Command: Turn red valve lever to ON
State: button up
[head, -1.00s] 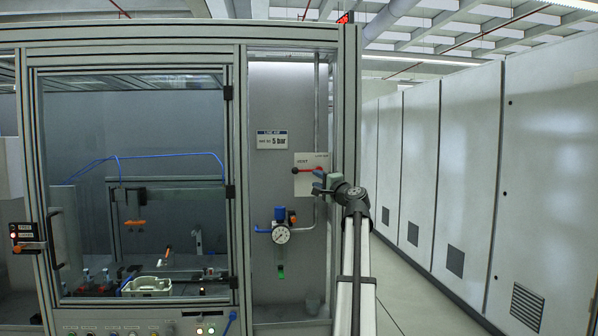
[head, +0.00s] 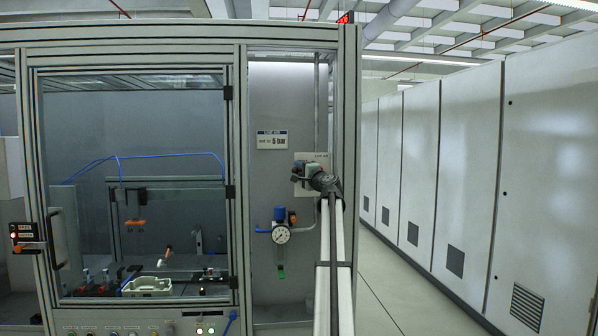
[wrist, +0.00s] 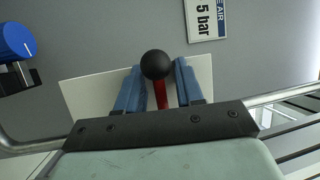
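The red lever (wrist: 161,97) with its black ball knob (wrist: 157,65) shows in the wrist view, in front of a white plate (wrist: 85,98). My gripper (wrist: 158,78) is open, with one blue finger on each side of the lever. A narrow gap shows between the lever and each finger. In the head view my gripper (head: 297,173) is in front of the plate (head: 307,156) on the grey panel and hides the lever and most of the plate's print. The lever's pivot and any ON mark are hidden.
A pressure gauge (head: 281,235) with a blue regulator knob (head: 279,213) sits below left of my gripper. A "5 bar" sign (head: 272,139) is above left. A vertical pipe and the cabinet's frame post (head: 349,110) stand close on the right.

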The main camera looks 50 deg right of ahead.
jog(key=shift+w+d+r, duration=0.1)
jog(key=shift+w+d, duration=0.05)
jog(key=shift+w, duration=0.25)
grip_shut()
dwell(0.4)
